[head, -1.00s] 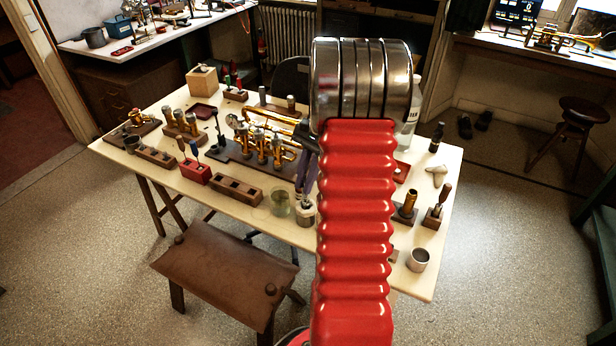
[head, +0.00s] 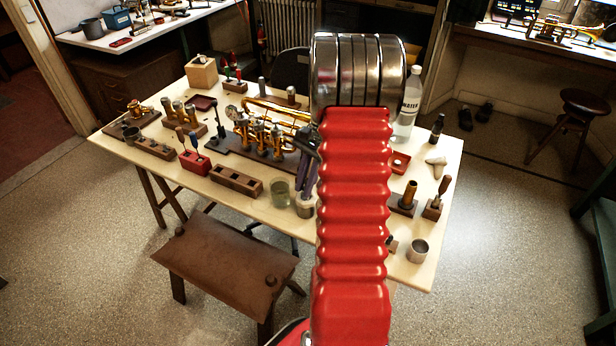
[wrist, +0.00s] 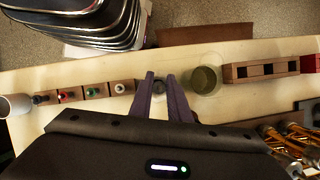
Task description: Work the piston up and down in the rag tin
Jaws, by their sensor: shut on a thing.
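My red arm covers the area just right of the tin.
A glass jar of greenish liquid (head: 279,193) stands close left of the tin. A wooden slotted block (head: 236,184) lies farther left. The brass valve assembly (head: 265,138) is behind. A water bottle (head: 408,108) and a metal cup (head: 417,250) stand right of my arm.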

